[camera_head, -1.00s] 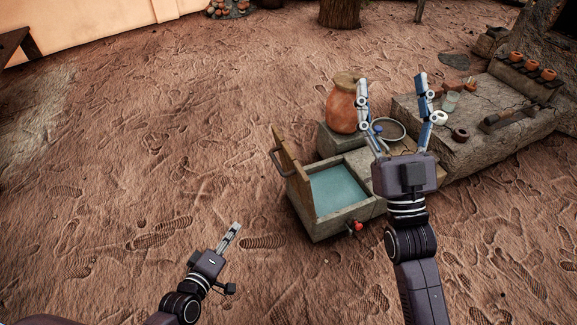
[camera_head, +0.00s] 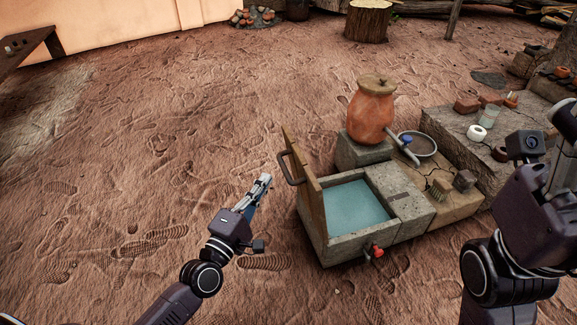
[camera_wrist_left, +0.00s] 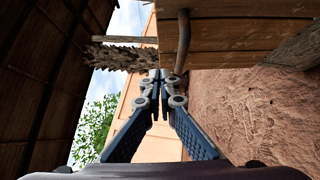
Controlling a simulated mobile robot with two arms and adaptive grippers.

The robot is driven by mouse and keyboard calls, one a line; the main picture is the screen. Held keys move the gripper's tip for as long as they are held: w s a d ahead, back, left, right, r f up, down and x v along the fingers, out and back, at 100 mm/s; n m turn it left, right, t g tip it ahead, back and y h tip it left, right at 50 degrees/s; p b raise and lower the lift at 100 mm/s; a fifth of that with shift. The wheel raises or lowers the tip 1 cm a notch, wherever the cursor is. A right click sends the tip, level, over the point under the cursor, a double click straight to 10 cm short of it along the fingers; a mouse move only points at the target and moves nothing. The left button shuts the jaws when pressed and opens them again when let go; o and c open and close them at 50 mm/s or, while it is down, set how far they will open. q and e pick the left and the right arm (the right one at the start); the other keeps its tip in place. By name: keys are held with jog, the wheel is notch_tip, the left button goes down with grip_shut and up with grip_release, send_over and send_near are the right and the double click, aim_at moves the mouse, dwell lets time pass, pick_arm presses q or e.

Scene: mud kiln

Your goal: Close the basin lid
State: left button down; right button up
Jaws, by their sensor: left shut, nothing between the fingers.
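The basin (camera_head: 325,250) is a stone box holding blue-green water. Its wooden lid (camera_head: 308,185) stands open, roughly upright along the left edge. A dark metal handle (camera_head: 286,166) sits on the lid's outer left face. My left gripper (camera_head: 266,179) is shut and empty, to the left of the lid and just short of the handle. In the left wrist view the closed fingers (camera_wrist_left: 156,78) point forward, with the planked lid (camera_wrist_left: 240,35) and the handle (camera_wrist_left: 183,42) above right of them. My right gripper (camera_head: 545,150) is at the right edge; its fingers cannot be made out.
A red tap (camera_head: 377,252) sticks out of the basin's front. An orange clay jar (camera_head: 371,115) stands on a block behind it. A round pan (camera_head: 418,144) and small blocks lie to the right, beside a stone ledge (camera_head: 450,125). The sandy ground at left is clear.

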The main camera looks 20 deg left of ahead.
aim_at(295, 152)
pick_arm(q)
jog(key=w+d, duration=0.1)
jog(key=w, duration=0.1)
jog(key=w+d+b, duration=0.1)
jog(key=w, duration=0.1)
jog(key=w+d+r, duration=0.1)
jog(key=w, duration=0.1)
jog(key=shift+w+d, duration=0.2)
jog(key=shift+w, duration=0.2)
jog(key=shift+w+d+r+b, duration=0.15)
jog(key=shift+w+d+b, duration=0.2)
jog(key=shift+d, duration=0.1)
